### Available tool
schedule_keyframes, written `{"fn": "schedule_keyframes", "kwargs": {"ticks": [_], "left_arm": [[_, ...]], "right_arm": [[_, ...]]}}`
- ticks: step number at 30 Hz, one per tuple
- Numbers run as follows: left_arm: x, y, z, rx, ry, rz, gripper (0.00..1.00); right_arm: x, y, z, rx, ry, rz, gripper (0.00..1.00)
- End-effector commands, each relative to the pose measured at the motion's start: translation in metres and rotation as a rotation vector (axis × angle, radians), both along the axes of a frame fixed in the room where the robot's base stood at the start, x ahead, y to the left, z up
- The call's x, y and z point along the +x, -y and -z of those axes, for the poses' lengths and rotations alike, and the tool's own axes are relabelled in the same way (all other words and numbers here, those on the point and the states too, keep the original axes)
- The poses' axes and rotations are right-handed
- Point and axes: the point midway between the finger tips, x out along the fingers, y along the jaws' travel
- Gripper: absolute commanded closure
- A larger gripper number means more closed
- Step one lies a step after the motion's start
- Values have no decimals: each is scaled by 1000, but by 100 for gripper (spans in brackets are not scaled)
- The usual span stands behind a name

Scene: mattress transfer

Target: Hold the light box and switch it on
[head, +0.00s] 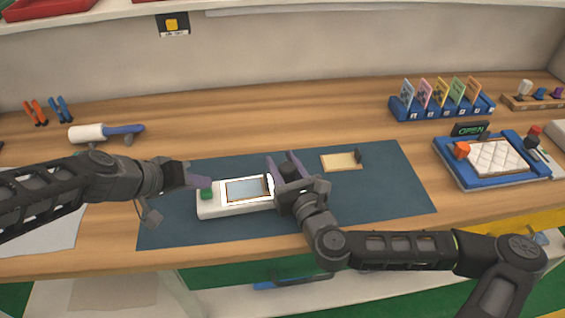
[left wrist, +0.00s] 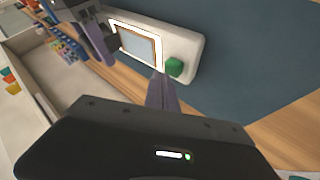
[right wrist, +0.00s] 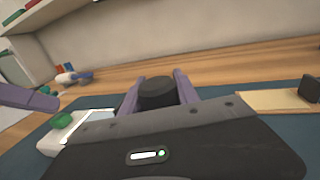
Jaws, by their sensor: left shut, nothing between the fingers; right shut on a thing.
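The white light box (head: 235,209) lies on the dark mat, with a green button (head: 206,194) at its left end. The button also shows in the left wrist view (left wrist: 174,67). A bright white border glows around its screen, and a tan-edged panel (left wrist: 137,43) lies over it. My left gripper (head: 207,182) is shut and empty, its tips right beside the button; I cannot tell whether they touch. My right gripper (head: 281,163) is shut on a black knob (right wrist: 157,93) at the panel's right side. The right gripper hides the box's right end.
A tan plate with a black knob (head: 341,162) lies on the mat (head: 390,190) to the right. A blue tray (head: 468,182), an OPEN sign (head: 470,129) and a blue card rack (head: 440,108) stand further right. A white roller (head: 88,132) lies at the left.

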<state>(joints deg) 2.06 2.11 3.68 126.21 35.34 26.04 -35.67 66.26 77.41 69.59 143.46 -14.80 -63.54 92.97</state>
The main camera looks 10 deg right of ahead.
Motion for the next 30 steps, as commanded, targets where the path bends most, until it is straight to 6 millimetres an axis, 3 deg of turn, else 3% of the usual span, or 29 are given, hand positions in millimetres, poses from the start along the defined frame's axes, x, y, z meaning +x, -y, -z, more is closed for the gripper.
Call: {"fn": "schedule_keyframes", "kwargs": {"ticks": [7,21,30], "left_arm": [[1,0,-9,1,4,1,100],[1,0,-56,1,4,1,100],[0,0,-61,0,1,0,100]], "right_arm": [[0,0,-1,0,2,0,100],[0,0,-1,0,2,0,100],[0,0,-1,0,2,0,100]]}}
